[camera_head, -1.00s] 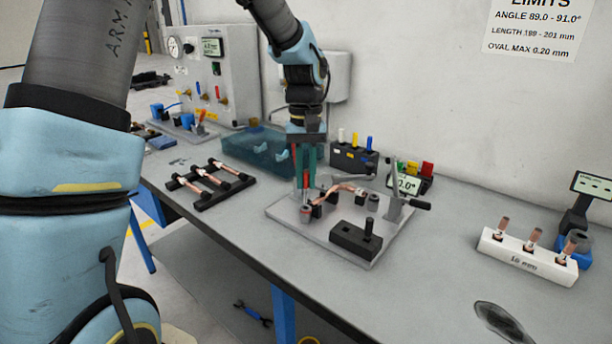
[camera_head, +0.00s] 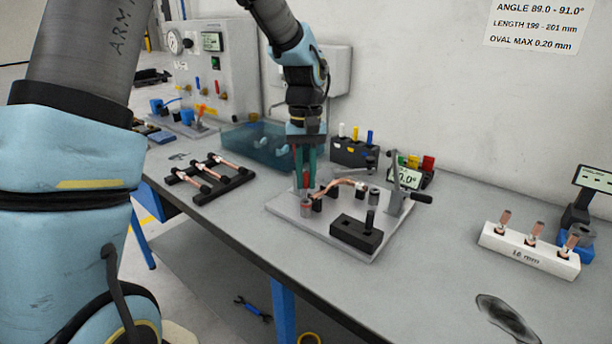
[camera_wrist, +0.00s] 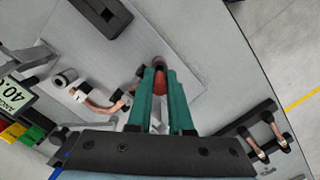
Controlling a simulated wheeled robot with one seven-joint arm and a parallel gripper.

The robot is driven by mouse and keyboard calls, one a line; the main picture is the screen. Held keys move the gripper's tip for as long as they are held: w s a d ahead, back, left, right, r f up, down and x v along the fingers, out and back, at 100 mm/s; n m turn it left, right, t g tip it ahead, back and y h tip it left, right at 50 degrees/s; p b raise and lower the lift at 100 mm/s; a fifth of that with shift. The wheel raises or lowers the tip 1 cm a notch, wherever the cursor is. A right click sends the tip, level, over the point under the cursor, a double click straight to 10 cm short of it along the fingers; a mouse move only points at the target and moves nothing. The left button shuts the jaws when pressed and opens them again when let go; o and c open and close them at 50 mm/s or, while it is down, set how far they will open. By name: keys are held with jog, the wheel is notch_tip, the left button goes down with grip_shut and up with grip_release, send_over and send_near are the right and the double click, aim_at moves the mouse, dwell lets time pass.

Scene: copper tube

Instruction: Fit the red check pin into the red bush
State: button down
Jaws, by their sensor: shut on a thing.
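My gripper (camera_head: 306,186) has green fingers that point down over the front left of the grey fixture plate (camera_head: 285,207). It is shut on the red check pin (camera_wrist: 160,84), which shows red between the fingertips in the wrist view. Right below the fingertips stands a grey bush with a reddish top (camera_head: 306,207), the red bush. The pin's lower end is at the bush's top. The fingers and pin hide the bush's opening, so I cannot tell how deep the pin sits.
A bent copper tube (camera_head: 343,184) lies in the fixture close to the right of my fingers. A black block (camera_head: 350,233) and a lever clamp (camera_head: 398,195) stand farther right. A tube rack (camera_head: 208,184) is at the left, a pin holder (camera_head: 354,152) behind.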

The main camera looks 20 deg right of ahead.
aim_at(306, 188)
jog(key=shift+f+b, duration=0.85)
jog(key=shift+f, duration=0.8)
jog(key=c, duration=0.8)
grip_release()
jog(key=shift+o, duration=0.2)
notch_tip(306, 188, up, 11)
jog(key=w+b, duration=0.1)
jog(key=b, duration=0.1)
jog(key=shift+d, duration=0.2)
jog(key=shift+w+f, duration=0.1)
jog(key=w+a+f+n+t, duration=0.1)
jog(key=a+f, duration=0.2)
jog(key=a, duration=0.5)
jog(key=w+a+f, duration=0.1)
jog(key=a+f, duration=0.2)
jog(key=a, duration=0.5)
jog(key=s+a+f+t, duration=0.1)
jog(key=s+a+f, duration=0.1)
jog(key=a, duration=0.5)
jog(key=s+a+f+n+t, duration=0.1)
jog(key=s+a+f, duration=0.2)
jog(key=s+a, duration=0.2)
jog(key=a, duration=0.2)
jog(key=shift+a+n+h, duration=0.3)
